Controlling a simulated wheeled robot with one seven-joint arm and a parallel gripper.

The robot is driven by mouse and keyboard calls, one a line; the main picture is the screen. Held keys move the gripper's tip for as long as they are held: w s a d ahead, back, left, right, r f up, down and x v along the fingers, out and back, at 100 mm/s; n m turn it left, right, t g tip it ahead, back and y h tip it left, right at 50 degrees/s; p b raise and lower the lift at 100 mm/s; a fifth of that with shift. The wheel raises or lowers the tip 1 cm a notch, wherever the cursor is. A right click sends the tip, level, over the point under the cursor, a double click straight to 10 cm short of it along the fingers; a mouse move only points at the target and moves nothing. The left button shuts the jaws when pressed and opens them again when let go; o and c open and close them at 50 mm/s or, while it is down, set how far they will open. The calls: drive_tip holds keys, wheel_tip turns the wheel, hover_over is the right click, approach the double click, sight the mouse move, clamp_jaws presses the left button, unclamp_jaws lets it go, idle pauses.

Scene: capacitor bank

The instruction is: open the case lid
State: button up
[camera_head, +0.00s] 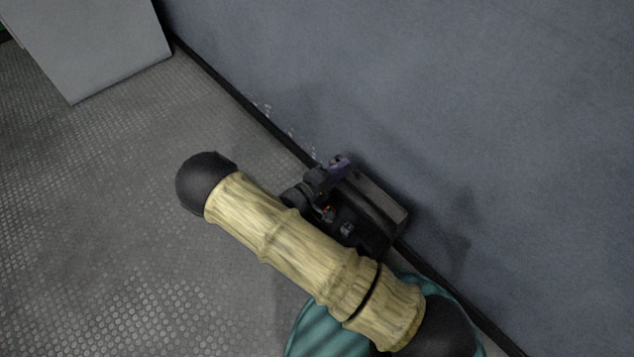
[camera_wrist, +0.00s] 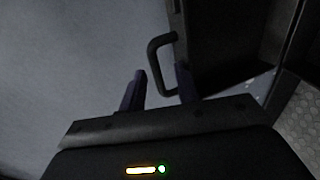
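The dark case (camera_head: 391,212) sits on the floor against the wall in the head view, partly hidden behind my arm and gripper. In the wrist view its dark panel (camera_wrist: 215,45) fills the upper right, and a black bar handle (camera_wrist: 153,58) sticks out from its left side. My gripper (camera_wrist: 160,72) is open, with its two dark purple fingers apart. The handle bar shows in the gap between the fingers, its lower end close to the right finger; I cannot tell whether they touch. In the head view my gripper (camera_head: 338,167) is at the case's upper left end.
The blue-grey wall (camera_head: 450,110) runs close behind the case, with a dark skirting strip (camera_head: 235,92) along its foot. A grey cabinet (camera_head: 95,45) stands at the upper left. The textured metal floor (camera_head: 110,240) is clear on the left.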

drive_tip(key=p+v, duration=0.6)
drive_tip(key=v, duration=1.1)
